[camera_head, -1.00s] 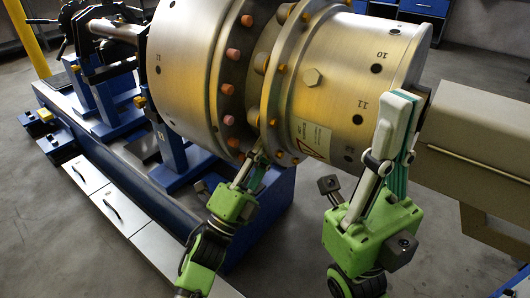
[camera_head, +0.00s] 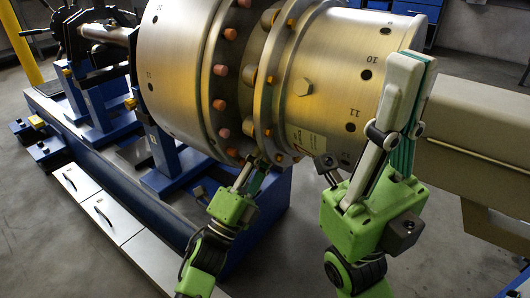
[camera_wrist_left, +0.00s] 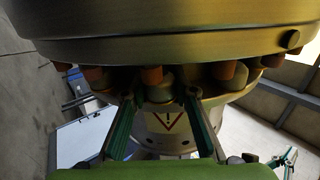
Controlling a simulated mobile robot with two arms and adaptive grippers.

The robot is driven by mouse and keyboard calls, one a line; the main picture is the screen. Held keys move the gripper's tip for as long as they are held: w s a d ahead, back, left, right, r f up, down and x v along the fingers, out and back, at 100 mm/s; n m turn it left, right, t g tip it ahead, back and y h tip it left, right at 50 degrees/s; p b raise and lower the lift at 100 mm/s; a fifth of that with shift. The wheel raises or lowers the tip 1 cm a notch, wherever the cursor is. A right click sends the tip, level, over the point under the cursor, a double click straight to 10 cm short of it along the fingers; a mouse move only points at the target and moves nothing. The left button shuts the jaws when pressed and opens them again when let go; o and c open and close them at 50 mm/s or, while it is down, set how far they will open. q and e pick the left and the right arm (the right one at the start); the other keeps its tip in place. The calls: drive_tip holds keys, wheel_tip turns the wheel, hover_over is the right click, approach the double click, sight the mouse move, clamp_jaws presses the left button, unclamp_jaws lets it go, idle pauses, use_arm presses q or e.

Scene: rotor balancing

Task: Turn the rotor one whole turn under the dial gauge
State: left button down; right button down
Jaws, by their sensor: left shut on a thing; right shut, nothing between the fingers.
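The large metal rotor (camera_head: 185,75) lies across the head view, with a bolted flange around its middle and numbers such as 10 and 11 on its right drum (camera_head: 340,75). My left gripper (camera_head: 258,168) reaches up under the flange. My right gripper (camera_head: 414,65) is shut and empty, upright in front of the rotor's right end, pointing up. I cannot make out a dial gauge.
A blue machine bed (camera_head: 120,180) carries the rotor, with white drawers (camera_head: 100,210) along its near side. A long beige housing (camera_head: 475,130) stands at the right. Grey floor (camera_head: 60,255) is free at the lower left.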

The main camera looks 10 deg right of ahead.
use_arm(q)
drive_tip(key=shift+r, duration=0.2)
drive_tip(key=c, duration=1.6)
unclamp_jaws()
drive_tip(key=shift+s+a+r, duration=0.1)
drive_tip(key=shift+s+a+f, duration=0.15)
drive_tip(key=shift+a+f, duration=0.05)
drive_tip(key=shift+f, duration=0.15)
drive_tip(key=v, duration=1.1)
drive_tip(key=shift+s+f, duration=0.1)
